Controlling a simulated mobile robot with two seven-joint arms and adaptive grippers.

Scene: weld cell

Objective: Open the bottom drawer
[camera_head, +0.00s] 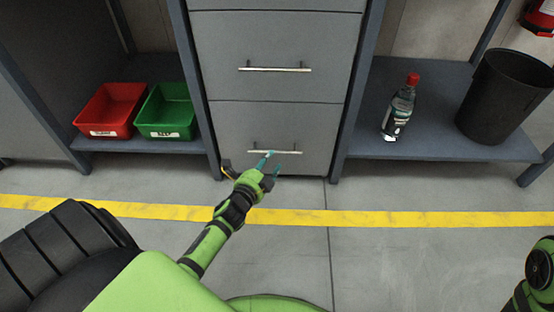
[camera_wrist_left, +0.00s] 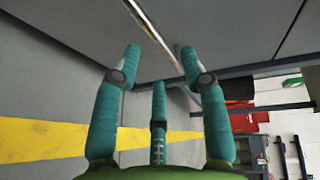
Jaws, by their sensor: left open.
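The bottom drawer (camera_head: 300,122) is a grey front in the cabinet and looks shut. Its slim metal bar handle (camera_head: 288,151) runs across its lower part. My left gripper (camera_head: 268,162) is open at the left part of this handle. In the left wrist view, the handle (camera_wrist_left: 150,30) runs slantwise between the lines of the spread teal fingers of my left gripper (camera_wrist_left: 160,54). I cannot tell whether the fingers touch it. Part of my right arm shows at the lower right edge, but its gripper is out of view.
Another drawer (camera_head: 275,55) with its own handle is above. A red bin (camera_head: 108,108) and a green bin (camera_head: 167,112) stand on the left shelf. A bottle (camera_head: 400,108) and a black bucket (camera_head: 503,95) stand on the right shelf. The floor before the drawer is clear, with a yellow stripe (camera_head: 380,218).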

